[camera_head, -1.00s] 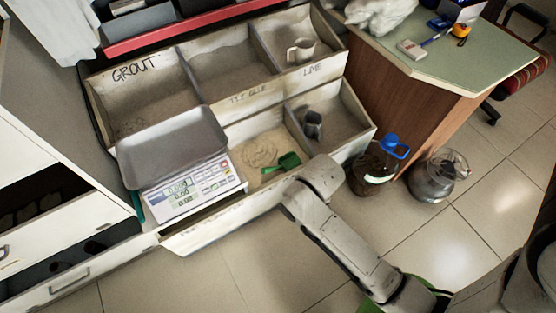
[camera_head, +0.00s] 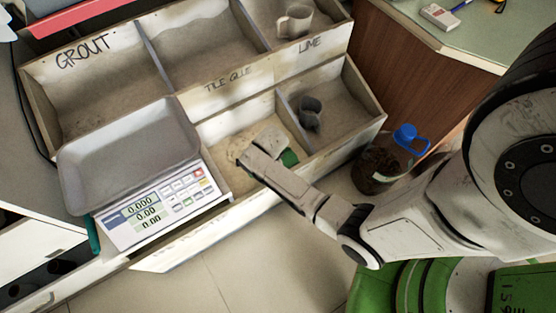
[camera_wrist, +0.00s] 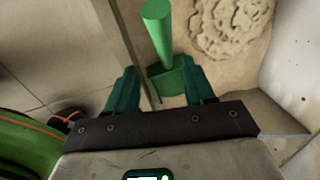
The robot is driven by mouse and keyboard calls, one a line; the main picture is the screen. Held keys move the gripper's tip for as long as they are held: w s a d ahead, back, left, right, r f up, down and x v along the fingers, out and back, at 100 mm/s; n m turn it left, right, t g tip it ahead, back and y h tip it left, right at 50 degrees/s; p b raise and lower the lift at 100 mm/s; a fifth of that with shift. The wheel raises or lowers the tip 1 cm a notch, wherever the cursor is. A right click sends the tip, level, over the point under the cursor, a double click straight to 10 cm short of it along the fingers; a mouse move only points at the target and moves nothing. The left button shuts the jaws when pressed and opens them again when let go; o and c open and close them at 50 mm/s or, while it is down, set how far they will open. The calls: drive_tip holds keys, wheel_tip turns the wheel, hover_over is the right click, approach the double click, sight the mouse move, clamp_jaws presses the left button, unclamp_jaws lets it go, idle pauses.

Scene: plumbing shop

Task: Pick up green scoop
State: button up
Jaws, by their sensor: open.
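The green scoop (camera_head: 289,158) lies in the lower middle bin, on pale powder, partly hidden behind my gripper (camera_head: 257,150) in the head view. In the wrist view the scoop's round green handle (camera_wrist: 158,32) points up, toward the camera, and its flat-sided bowl (camera_wrist: 170,82) sits below it. My gripper (camera_wrist: 160,88) is open, its two dark green fingers on either side of the bowl. The handle is beyond the fingertips in the picture. I cannot tell whether either finger touches the scoop.
A scale (camera_head: 150,214) with a grey pan stands left of the bin. A grey scoop (camera_head: 309,112) lies in the bin to the right, and a beige jug (camera_head: 294,22) in the lime bin. Bin walls surround my gripper. A blue-topped jar (camera_head: 378,168) stands on the floor.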

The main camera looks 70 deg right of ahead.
drive_tip(key=f+b, duration=0.1)
drive_tip(key=f, duration=0.1)
drive_tip(key=w+f+b, duration=0.1)
drive_tip(key=f, duration=0.2)
drive_tip(key=d+f+b, duration=0.1)
drive_tip(key=f, duration=0.1)
drive_tip(key=shift+w+d+f+b, duration=0.1)
drive_tip(key=shift+w+f+b, duration=0.25)
drive_tip(key=shift+c, duration=0.4)
clamp_jaws()
